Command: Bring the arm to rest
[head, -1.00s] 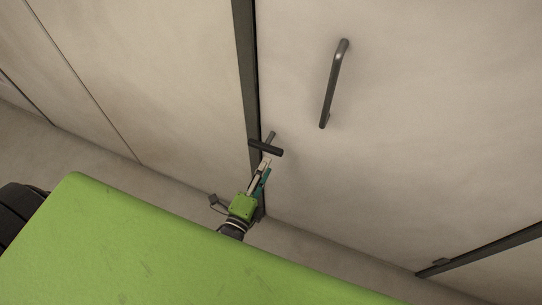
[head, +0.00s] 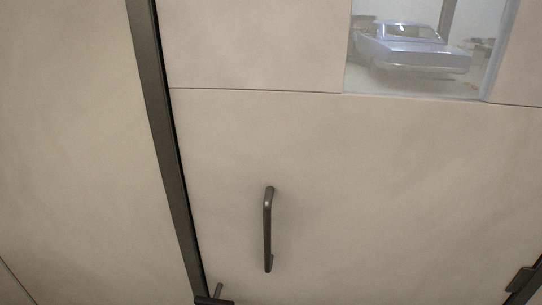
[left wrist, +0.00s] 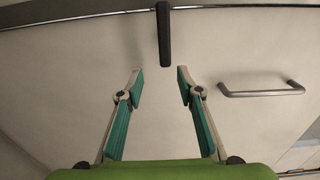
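My left gripper (left wrist: 159,84) shows in the left wrist view with its two teal-padded fingers spread apart and nothing between them. A dark lever handle (left wrist: 163,38) is just beyond the fingertips, in line with the gap and apart from both fingers. In the head view, the lever (head: 214,299) shows only partly at the bottom edge, beside the dark door frame. My left gripper is out of the head view. My right gripper is in neither view.
A beige door (head: 380,190) fills most of the head view. It has a vertical bar handle (head: 268,230), also in the left wrist view (left wrist: 262,93). A window (head: 415,60) at upper right shows a pale blue car. A dark frame post (head: 165,130) runs along the left.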

